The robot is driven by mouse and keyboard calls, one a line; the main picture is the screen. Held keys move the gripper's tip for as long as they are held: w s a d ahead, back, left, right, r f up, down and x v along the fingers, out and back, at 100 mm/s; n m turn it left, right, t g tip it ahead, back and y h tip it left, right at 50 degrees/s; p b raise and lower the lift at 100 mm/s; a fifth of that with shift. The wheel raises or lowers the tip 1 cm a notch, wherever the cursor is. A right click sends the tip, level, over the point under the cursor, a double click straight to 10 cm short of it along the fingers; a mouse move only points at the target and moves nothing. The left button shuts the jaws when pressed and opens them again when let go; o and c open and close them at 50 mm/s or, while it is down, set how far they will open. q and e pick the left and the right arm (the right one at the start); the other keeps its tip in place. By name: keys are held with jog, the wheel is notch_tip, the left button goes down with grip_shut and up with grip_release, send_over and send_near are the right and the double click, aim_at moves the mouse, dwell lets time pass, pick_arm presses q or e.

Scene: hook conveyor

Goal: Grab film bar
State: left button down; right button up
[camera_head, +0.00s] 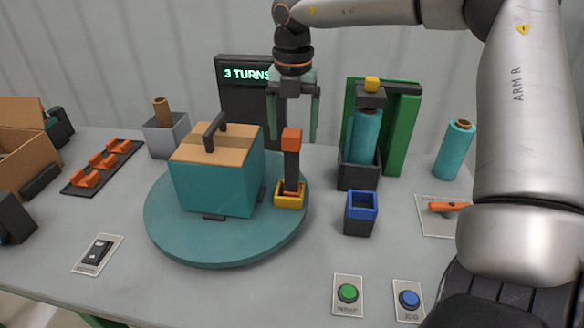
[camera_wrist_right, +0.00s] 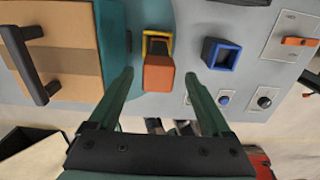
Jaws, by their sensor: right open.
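The film bar (camera_head: 291,165) looks to be the dark upright bar with an orange top, standing in a yellow holder (camera_head: 289,200) at the right edge of the turntable (camera_head: 190,244). My right gripper (camera_head: 293,138) points down over it, open and empty, with its green fingers spread left and right of the orange top. In the right wrist view the orange top (camera_wrist_right: 158,78) shows between the two fingertips, with gaps on both sides. I cannot tell how far below the fingertips the top lies. My left gripper is not in view.
A teal box (camera_head: 210,185) with a dark handle stands on the turntable, left of the bar. A blue-rimmed holder (camera_head: 361,215) stands to the right. Behind it is a green stand (camera_head: 405,125) with a teal roll (camera_head: 365,135). A sign (camera_head: 244,75) stands behind.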

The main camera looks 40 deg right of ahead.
aim_at(291, 147)
notch_tip(291, 147, down, 4)
jog(key=shift+a+f, duration=0.15)
jog(key=shift+f, duration=0.1)
grip_shut()
dwell(0.6)
dwell(0.8)
